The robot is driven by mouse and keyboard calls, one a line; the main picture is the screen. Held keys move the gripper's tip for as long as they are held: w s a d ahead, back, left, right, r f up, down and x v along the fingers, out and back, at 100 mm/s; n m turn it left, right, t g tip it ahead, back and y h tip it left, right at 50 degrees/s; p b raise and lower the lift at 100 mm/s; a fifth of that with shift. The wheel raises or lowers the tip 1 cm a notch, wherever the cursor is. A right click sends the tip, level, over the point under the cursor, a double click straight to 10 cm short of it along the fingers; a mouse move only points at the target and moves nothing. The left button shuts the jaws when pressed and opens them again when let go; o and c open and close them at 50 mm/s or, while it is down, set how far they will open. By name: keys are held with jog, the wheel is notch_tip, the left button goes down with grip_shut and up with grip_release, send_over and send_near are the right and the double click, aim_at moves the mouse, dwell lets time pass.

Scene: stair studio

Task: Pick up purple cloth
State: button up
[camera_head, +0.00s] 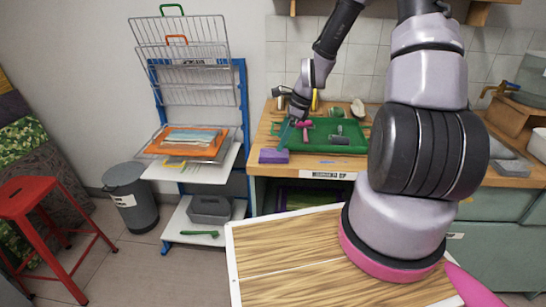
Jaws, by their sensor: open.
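A small purple folded thing (273,156), which looks like the purple cloth, lies at the front left edge of the wooden counter (325,172). My gripper (293,122) is above the left end of the green tray, a little above and to the right of the purple cloth in the picture, and apart from it. My gripper is open and looks empty; its fingertips are small and hard to make out.
A green tray (350,148) with pink and grey items fills the counter beside the cloth. A grey bin (130,195) and red stool (45,215) stand further left.

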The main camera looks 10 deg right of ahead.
aim_at(274, 153)
jog(key=x, duration=0.5)
jog(key=shift+a+f, duration=0.15)
jog(key=shift+f, duration=0.15)
jog(key=c, duration=1.3)
jog(key=shift+r, duration=5.05)
